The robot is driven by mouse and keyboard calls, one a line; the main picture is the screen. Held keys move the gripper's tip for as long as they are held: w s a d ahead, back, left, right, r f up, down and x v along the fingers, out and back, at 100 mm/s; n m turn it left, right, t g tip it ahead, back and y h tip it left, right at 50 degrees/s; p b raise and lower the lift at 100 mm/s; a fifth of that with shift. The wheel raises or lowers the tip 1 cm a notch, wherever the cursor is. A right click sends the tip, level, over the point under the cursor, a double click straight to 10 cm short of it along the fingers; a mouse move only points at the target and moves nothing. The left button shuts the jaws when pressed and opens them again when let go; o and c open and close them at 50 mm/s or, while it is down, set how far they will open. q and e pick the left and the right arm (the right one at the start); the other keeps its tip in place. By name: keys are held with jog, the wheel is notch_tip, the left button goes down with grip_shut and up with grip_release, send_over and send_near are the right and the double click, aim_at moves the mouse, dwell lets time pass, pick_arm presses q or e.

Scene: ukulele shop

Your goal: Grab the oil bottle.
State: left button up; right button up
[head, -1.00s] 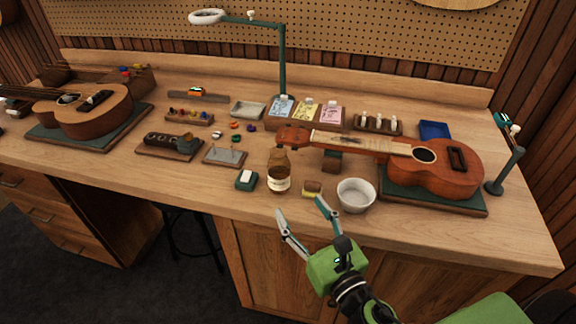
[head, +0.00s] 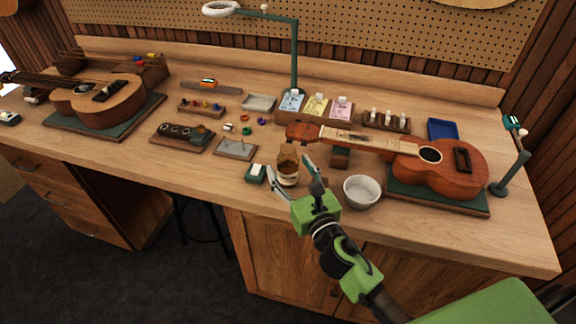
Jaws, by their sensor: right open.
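My left gripper is not in view.
A dark green block with a white top (head: 255,173) stands just left of the bottle. A white bowl (head: 361,192) is to the right. A ukulele (head: 436,165) lies on a green mat behind the bowl. A lamp post (head: 294,60) rises at the back.

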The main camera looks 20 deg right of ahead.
jog(key=shift+w, duration=1.05)
jog(key=shift+s, duration=0.1)
jog(key=c, duration=1.4)
jog(key=shift+o, duration=0.2)
jog(key=shift+r, duration=0.1)
